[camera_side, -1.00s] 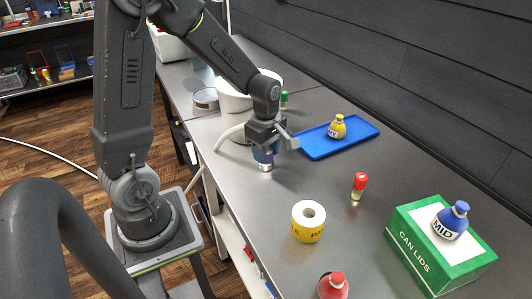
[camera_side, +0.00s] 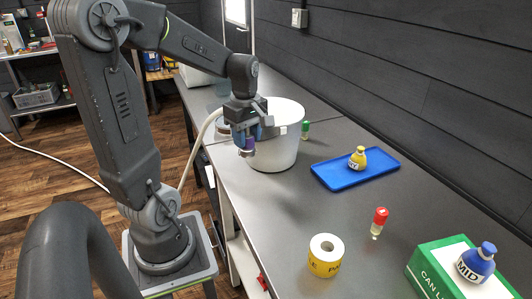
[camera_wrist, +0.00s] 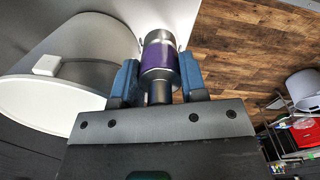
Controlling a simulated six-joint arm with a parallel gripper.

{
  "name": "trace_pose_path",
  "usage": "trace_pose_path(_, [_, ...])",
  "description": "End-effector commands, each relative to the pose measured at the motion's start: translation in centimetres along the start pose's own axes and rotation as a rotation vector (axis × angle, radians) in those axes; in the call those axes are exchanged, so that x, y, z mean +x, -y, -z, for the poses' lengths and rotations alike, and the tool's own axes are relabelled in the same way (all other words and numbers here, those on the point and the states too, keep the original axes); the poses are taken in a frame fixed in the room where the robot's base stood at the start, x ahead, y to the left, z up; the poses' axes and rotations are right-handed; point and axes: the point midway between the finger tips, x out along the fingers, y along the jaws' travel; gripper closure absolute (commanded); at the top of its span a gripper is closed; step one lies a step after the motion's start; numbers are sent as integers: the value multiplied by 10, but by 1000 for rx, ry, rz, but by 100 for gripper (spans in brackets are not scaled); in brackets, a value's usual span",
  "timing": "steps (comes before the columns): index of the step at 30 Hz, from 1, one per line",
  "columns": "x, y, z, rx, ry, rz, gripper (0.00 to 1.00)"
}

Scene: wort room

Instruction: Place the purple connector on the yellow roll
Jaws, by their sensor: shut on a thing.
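My gripper (camera_side: 246,143) is shut on the purple connector (camera_side: 249,151), a short piece with a purple band and metallic ends. In the side view it hangs raised in front of the white bucket. In the wrist view the connector (camera_wrist: 159,60) sits between the two blue fingers of my gripper (camera_wrist: 158,78). The yellow roll (camera_side: 325,266) stands upright on the grey table, nearer the camera and to the right of my gripper. It has a white top with an open hole, and nothing rests on it.
The white bucket (camera_side: 280,140) stands close behind my gripper. A blue tray (camera_side: 372,176) holds a yellow bottle (camera_side: 357,158). A red-capped vial (camera_side: 379,222), a green-capped vial (camera_side: 305,130) and a green box (camera_side: 425,270) with a blue bottle (camera_side: 477,263) stand on the table.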

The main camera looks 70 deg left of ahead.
Motion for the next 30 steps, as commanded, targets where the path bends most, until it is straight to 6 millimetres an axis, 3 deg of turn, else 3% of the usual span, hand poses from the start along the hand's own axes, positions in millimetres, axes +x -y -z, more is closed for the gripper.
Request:
trace_pose_path(5, [-11, -3, -12, 143, -1, -2, 89])
trace_pose_path(12, [-35, -11, -88, 703, -1, -4, 89])
trace_pose_path(18, [-54, -2, -150, 1166, -1, -3, 89])
trace_pose_path(21, [-61, 5, -170, 1329, 0, -2, 89])
trace_pose_path(26, [-66, 13, -189, 1473, 1, 1, 89])
trace_pose_path(30, [-58, 18, -207, 1508, 2, 3, 89])
